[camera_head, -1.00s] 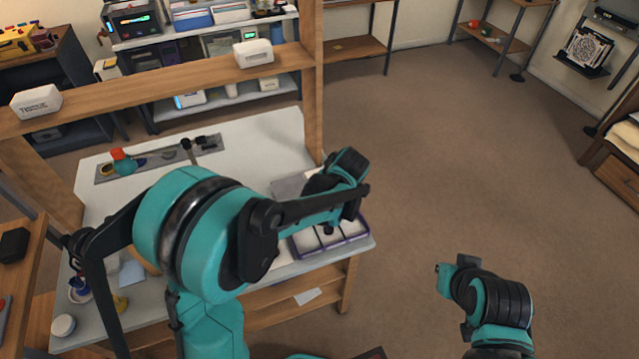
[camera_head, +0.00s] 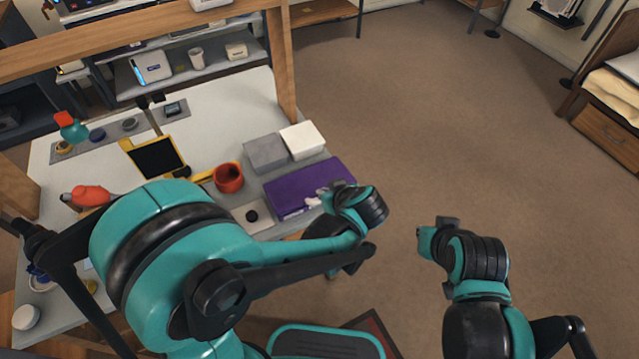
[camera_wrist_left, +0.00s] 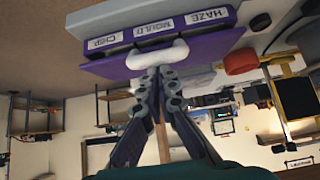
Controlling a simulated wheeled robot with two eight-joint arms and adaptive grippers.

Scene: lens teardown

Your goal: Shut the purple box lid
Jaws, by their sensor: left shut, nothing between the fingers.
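The purple box (camera_head: 296,187) sits at the right front edge of the white worktable, its plain purple lid lying over it. The lid also shows in the left wrist view (camera_wrist_left: 110,70), with a pale handle (camera_wrist_left: 160,55) at its edge. The labelled front (camera_wrist_left: 140,36) reads CHIP, MOULD and HAZE. My left gripper (camera_head: 318,198) is at the lid's front edge, shut and empty, with its tips (camera_wrist_left: 158,72) at the handle. I cannot tell whether they touch, or whether the lid is fully flush. My right gripper (camera_head: 430,238) is over the floor, away from the table; its fingers are unclear.
Behind the box stand a grey box (camera_head: 266,153) and a white box (camera_head: 303,140). A red-orange cup (camera_head: 229,177) and a yellow-framed dark panel (camera_head: 156,158) are to its left. A wooden post (camera_head: 281,70) rises behind. Floor on the right is clear.

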